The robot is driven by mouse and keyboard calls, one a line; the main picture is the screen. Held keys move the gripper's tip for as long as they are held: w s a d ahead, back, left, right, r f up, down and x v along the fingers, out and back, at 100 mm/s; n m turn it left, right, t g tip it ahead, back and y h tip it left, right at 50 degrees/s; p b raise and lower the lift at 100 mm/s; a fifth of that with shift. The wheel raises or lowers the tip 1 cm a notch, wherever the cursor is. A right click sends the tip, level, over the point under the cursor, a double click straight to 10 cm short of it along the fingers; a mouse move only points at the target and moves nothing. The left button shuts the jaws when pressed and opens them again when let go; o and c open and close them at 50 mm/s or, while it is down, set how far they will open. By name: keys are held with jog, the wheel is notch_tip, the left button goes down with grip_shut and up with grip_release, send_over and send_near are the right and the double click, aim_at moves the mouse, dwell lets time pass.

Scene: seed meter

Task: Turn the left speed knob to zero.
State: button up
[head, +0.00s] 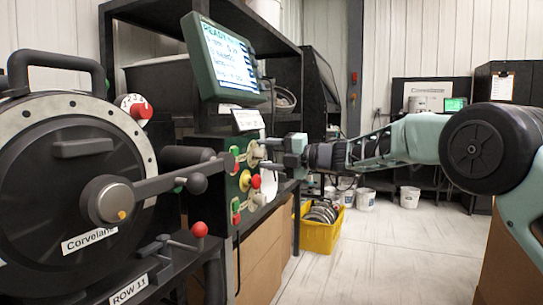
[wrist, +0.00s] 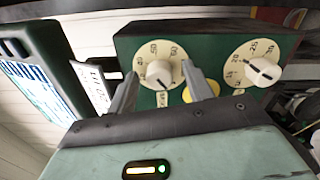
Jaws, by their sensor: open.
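A green control panel (wrist: 135,42) carries two white dials with white knobs. In the wrist view, the left knob (wrist: 160,73) sits between my gripper's (wrist: 160,70) two spread fingers, one on each side. I cannot tell whether the fingers touch it. Numbers ring its dial; its exact setting is hard to read. The other knob (wrist: 263,71) is clear to the right, with a dark slanted pointer line. In the head view, my gripper (head: 267,152) is at the panel's front, its open fingers at the upper dial (head: 255,154), which they partly cover.
A tilted display screen (head: 225,60) stands above the panel; it also shows in the wrist view (wrist: 35,75). A black drum machine (head: 75,185) fills the left. A yellow crate (head: 320,236) is on the floor.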

jog(key=v, duration=1.7)
jog(key=shift+d+b, duration=0.2)
jog(key=shift+b, duration=0.1)
jog(key=s+a+f+m+t+h, duration=0.45)
jog(key=s+f+m+h, duration=0.55)
jog(key=m, duration=0.8)
jog(key=s+d+f+m+g+h, duration=0.25)
jog(key=s+f+g, duration=0.2)
jog(key=s, duration=0.75)
jog(key=s+d+f+m+g+h, duration=0.25)
jog(key=s+f, duration=0.25)
jog(key=s, duration=0.6)
jog(key=s+d+f+m+g+h, duration=0.1)
jog(key=s+d+f+m+g, duration=0.2)
jog(key=s, duration=0.9)
notch_tip(320, 180, up, 20)
jog(key=a+p, duration=0.1)
jog(key=p, duration=2)
jog(key=shift+w+f+m+g, duration=0.2)
jog(key=shift+w+m+g, duration=0.1)
jog(key=shift+g, duration=0.05)
